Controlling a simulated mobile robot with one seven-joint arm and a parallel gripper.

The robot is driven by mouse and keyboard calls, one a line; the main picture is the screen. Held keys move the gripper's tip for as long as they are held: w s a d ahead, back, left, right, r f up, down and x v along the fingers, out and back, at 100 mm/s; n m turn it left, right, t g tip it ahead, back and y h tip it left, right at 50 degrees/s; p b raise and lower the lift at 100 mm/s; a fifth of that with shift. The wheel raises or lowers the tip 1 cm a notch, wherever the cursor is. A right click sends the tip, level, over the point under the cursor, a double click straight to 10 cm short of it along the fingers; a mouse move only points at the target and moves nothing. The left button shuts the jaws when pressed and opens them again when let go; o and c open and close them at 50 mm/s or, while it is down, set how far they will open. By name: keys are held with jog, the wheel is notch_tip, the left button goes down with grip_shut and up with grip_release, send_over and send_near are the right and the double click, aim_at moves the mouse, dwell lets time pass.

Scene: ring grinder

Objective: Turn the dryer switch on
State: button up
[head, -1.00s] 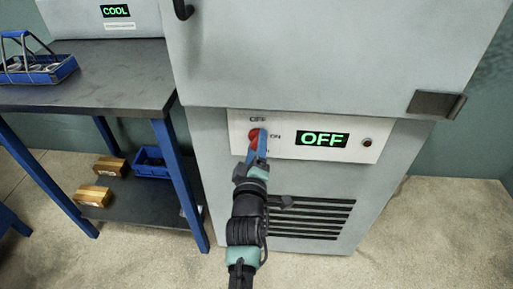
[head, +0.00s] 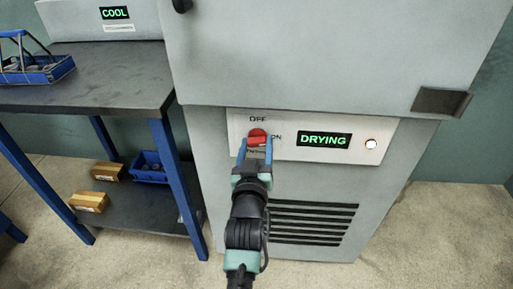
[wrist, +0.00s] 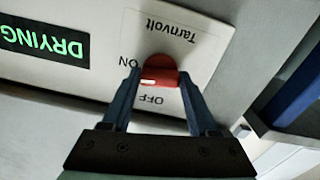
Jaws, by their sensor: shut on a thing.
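The dryer's red rotary switch (head: 257,135) sits on a pale panel (head: 225,122) marked OFF and ON. It also shows in the wrist view (wrist: 160,68), where its white mark lies on the side of the ON label. The display (head: 323,140) reads DRYING in green, and the round lamp (head: 371,144) beside it is lit. My gripper (head: 256,147) has its blue fingers on either side of the switch and is shut on it. The fingers also flank the switch in the wrist view (wrist: 160,83).
A dark-topped table (head: 100,82) with blue legs stands left of the dryer, bearing a blue basket (head: 38,70). Its lower shelf holds boxes (head: 108,171) and a blue bin (head: 148,166). The floor at right is clear.

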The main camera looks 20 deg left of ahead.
jog(key=shift+m, duration=1)
jog(key=o, duration=1.4)
jog(key=p+v, duration=0.1)
jog(key=v, duration=1.2)
